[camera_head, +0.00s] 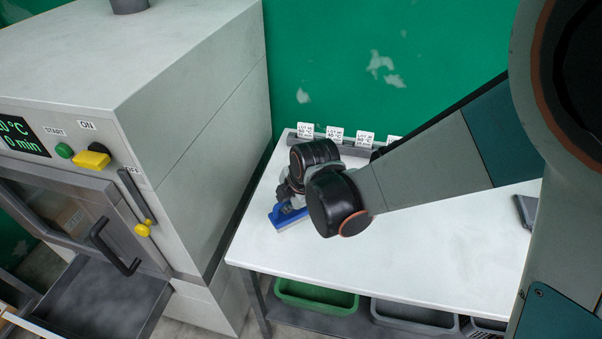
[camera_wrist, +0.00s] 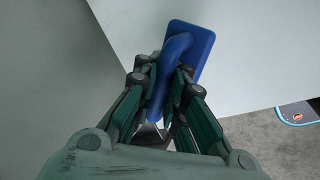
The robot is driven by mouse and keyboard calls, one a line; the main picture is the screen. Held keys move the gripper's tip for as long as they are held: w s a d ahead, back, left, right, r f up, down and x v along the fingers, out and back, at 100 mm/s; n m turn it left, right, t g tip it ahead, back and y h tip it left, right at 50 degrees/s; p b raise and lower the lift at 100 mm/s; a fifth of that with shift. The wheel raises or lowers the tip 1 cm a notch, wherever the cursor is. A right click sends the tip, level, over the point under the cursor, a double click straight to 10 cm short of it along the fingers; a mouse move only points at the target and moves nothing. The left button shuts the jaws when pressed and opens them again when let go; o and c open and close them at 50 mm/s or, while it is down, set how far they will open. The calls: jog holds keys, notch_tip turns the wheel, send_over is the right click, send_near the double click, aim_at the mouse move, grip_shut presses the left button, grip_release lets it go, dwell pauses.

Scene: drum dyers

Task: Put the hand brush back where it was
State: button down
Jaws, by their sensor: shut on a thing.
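The blue hand brush (camera_head: 286,216) is at the left end of the white table in the head view, partly hidden by my arm. In the wrist view the brush (camera_wrist: 196,44) shows its flat blue back and curved handle. My gripper (camera_wrist: 165,85) is shut on the handle, with one finger on each side. In the head view my wrist hides most of the gripper. The brush is at or just above the table top; I cannot tell if it touches.
The white table (camera_head: 420,240) is mostly clear in front. A rack with lot cards (camera_head: 335,133) stands at its back edge. A grey oven (camera_head: 190,120) with a lowered tray or door stands to the left. A green bin (camera_head: 315,297) and a grey bin (camera_head: 413,316) sit under the table. A dark object (camera_head: 525,211) lies at the right.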

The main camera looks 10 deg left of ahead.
aim_at(291, 212)
jog(key=shift+f+b, duration=1.55)
jog(key=shift+f, duration=0.95)
jog(key=shift+f, duration=0.2)
jog(key=c, duration=1.7)
grip_release()
jog(key=shift+r, duration=0.1)
jog(key=shift+o, duration=0.2)
jog(key=shift+r, duration=0.15)
